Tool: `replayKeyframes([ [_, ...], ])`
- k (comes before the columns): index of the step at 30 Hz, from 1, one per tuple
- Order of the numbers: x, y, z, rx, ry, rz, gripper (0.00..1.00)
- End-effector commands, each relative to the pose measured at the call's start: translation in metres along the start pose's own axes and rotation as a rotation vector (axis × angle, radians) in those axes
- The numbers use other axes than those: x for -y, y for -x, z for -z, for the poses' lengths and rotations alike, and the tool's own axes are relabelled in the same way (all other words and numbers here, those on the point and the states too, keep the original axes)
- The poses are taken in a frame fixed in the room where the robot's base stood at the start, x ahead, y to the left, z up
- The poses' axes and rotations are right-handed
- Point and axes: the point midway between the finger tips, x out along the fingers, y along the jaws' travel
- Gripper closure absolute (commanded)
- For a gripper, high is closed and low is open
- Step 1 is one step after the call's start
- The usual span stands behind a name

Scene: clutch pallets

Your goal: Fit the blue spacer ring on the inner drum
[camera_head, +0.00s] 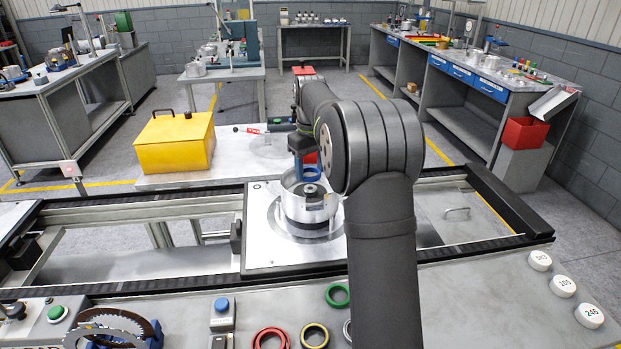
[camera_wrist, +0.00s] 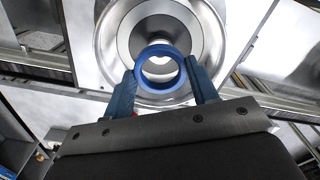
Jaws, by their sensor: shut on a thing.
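The blue spacer ring (camera_wrist: 160,89) is held between the two blue fingers of my gripper (camera_wrist: 163,88) in the wrist view. In the head view the ring (camera_head: 306,178) shows as a small blue band under my gripper (camera_head: 305,160), above the drum. The inner drum (camera_wrist: 188,42) is a round metal part with a dark ring, inside a wider silver housing (camera_head: 308,208). From the wrist the ring overlaps the near part of the drum and looks off its centre. The exact height between ring and drum cannot be told.
The housing sits on a square pallet (camera_head: 258,235) on the conveyor. A green ring (camera_head: 337,295), a red ring (camera_head: 270,338) and a yellow ring (camera_head: 314,336) lie on the front bench. A yellow box (camera_head: 175,143) stands behind. White numbered pucks (camera_head: 562,286) are at right.

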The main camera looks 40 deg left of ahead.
Motion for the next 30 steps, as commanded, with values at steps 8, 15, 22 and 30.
replayKeyframes([
  [8, 0.000, -0.035, 0.000, 0.000, 0.000, 0.000, 0.68],
  [15, 0.000, -0.035, 0.000, 0.000, 0.000, 0.000, 0.68],
  [22, 0.000, -0.042, -0.001, 0.001, 0.001, 0.000, 0.68],
  [30, 0.000, -0.047, -0.001, 0.000, 0.001, 0.000, 0.45],
])
